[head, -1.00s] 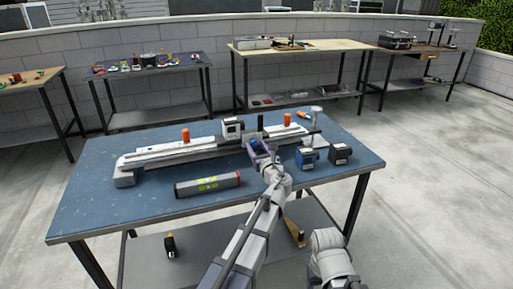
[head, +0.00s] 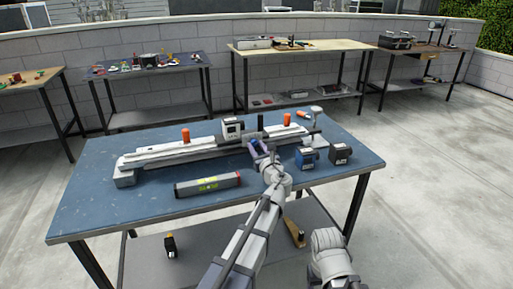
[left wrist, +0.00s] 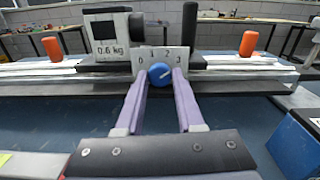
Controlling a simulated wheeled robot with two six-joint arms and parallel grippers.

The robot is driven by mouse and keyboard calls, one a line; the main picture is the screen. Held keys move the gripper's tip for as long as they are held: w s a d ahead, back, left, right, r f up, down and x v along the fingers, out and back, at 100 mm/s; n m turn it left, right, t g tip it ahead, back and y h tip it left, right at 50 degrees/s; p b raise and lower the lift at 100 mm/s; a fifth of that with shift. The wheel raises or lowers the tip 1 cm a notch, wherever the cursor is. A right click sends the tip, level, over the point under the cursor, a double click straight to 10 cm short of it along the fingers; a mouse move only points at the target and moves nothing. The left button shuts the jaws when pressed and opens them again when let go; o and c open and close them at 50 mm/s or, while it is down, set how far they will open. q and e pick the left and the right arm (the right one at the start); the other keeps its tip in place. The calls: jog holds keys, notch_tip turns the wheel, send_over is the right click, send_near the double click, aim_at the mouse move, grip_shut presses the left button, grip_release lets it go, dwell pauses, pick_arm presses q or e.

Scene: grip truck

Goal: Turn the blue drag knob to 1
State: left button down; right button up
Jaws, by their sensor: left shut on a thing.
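The blue drag knob (left wrist: 160,75) sits on the front of a light plate marked 0, 1, 2 and 3 (left wrist: 163,55). A small white mark shows on the knob's face, right of its middle; I cannot tell exactly which number it points to. My left gripper (left wrist: 160,78) has its two purple fingers closed on the knob, one on each side. In the head view my left gripper (head: 259,149) reaches the front of the long track, and the knob is mostly hidden there. My right gripper is out of view.
The track (head: 170,152) lies along the blue table (head: 120,205). A display reading 0.6 kg (left wrist: 108,38) stands left of the plate. Blue (head: 306,158) and black (head: 340,154) boxes sit right, and a grey bar (head: 208,185) lies in front.

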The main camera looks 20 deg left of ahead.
pick_arm(q)
jog(key=n, duration=0.7)
jog(key=shift+n, duration=0.4)
jog(key=n, duration=0.3)
jog(key=shift+n, duration=2)
jog(key=c, duration=0.5)
grip_release()
jog(key=shift+r, duration=0.1)
